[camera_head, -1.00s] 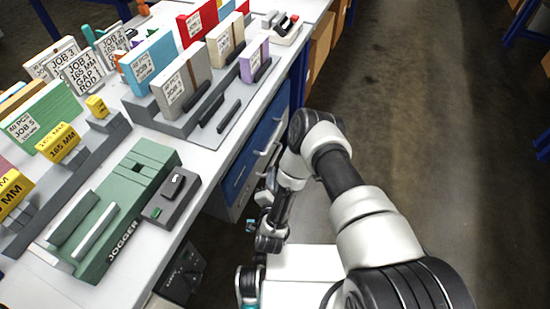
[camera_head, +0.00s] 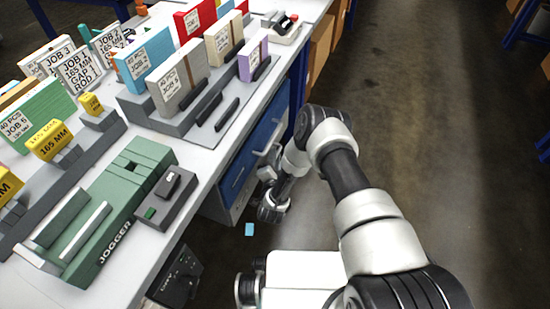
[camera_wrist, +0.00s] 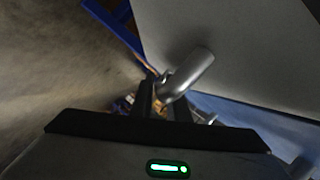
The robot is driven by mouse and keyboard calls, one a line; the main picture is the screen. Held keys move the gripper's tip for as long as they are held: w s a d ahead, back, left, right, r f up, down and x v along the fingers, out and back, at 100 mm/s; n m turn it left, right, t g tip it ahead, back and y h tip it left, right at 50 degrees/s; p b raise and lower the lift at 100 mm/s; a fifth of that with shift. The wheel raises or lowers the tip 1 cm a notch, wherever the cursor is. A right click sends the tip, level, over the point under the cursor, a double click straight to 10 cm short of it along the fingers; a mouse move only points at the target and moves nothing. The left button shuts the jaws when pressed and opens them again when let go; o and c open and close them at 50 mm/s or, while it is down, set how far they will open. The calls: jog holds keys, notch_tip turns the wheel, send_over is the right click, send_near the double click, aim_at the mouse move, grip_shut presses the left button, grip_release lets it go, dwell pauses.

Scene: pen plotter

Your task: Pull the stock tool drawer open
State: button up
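The blue drawer fronts (camera_head: 268,128) are under the right edge of the workbench, with pale bar handles; which one is the stock tool drawer I cannot read. My gripper (camera_head: 268,174) is low beside these fronts, small and partly hidden by my wrist. In the wrist view, my gripper's dark fingers (camera_wrist: 163,102) stand close together with a silver bar handle (camera_wrist: 188,74) running between them. They look shut on it, though the view is dark and blurred. A large grey panel (camera_wrist: 240,45) and a blue strip (camera_wrist: 235,112) lie behind the handle.
The workbench (camera_head: 205,160) carries a green jogger (camera_head: 110,205), a grey control box (camera_head: 165,195) and racks of labelled blocks. A dark box (camera_head: 178,275) is under the bench. A small blue piece (camera_head: 249,229) lies on the floor. The floor at right is clear.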

grip_shut()
jog(key=shift+d, duration=0.15)
